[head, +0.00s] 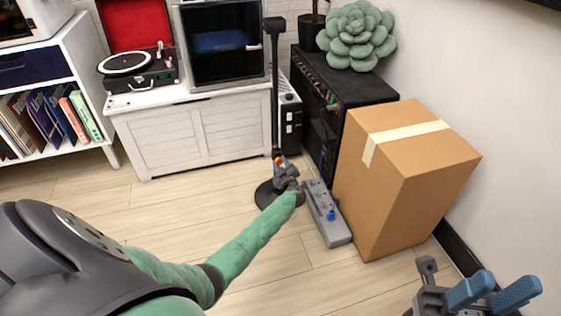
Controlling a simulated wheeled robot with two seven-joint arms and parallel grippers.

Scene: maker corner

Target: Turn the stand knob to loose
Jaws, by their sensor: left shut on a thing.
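A black stand (275,90) rises from a round black base (266,196) on the floor, its pole upright in front of the white cabinet. My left gripper (281,163) reaches the pole low down and is shut at the small orange knob (277,160). The fingers and wrist hide most of the knob, so its turned position cannot be made out. My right gripper (494,292) is at the bottom right, far from the stand, with its two blue fingers apart and nothing visible between them.
A grey pedal-like unit (325,212) lies on the floor just right of the stand base. A taped cardboard box (405,175) stands beside it, before a black amplifier (345,88). A white cabinet (195,140) is behind. The floor at front centre is clear.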

